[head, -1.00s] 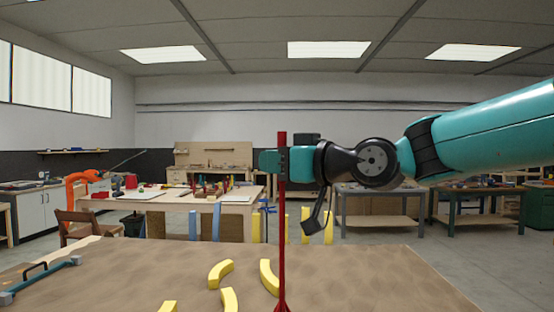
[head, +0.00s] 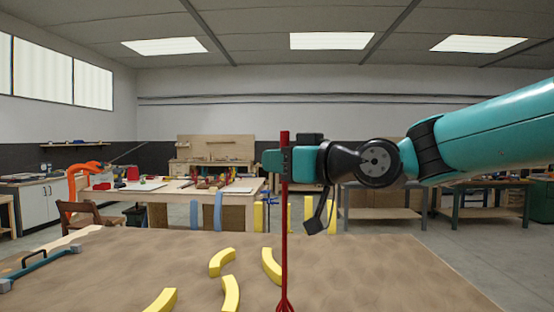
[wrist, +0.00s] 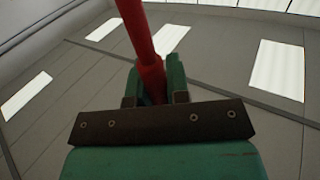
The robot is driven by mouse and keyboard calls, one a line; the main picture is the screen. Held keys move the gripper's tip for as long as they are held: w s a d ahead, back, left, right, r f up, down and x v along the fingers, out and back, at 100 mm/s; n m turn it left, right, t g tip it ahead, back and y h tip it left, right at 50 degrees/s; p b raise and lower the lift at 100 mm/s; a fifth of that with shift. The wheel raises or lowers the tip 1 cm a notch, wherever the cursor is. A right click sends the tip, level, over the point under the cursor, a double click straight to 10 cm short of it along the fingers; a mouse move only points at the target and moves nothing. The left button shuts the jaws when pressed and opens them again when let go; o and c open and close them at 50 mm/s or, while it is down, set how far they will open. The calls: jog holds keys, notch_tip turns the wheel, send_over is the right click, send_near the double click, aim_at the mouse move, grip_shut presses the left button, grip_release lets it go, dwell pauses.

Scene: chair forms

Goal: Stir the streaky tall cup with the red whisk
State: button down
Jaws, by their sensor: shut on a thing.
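The red whisk (head: 284,230) hangs upright in my gripper (head: 285,160), its handle top poking above the jaws and its wire head at the bottom edge of the head view. My gripper is shut on the whisk's handle. In the wrist view the red handle (wrist: 141,40) runs between the green fingers. The whisk's lower end is cut off by the frame, so I cannot tell what is below it. The streaky tall cup is not visible in either view.
A brown table (head: 380,262) lies in front, with several yellow curved pieces (head: 231,292) left of the whisk. A teal-handled bar (head: 40,265) lies at the table's left. The table's right side looks clear. Workbenches stand far behind.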

notch_tip(320, 180, down, 13)
jog(key=b, duration=1.2)
jog(key=shift+r, duration=0.15)
jog(key=shift+g, duration=0.3)
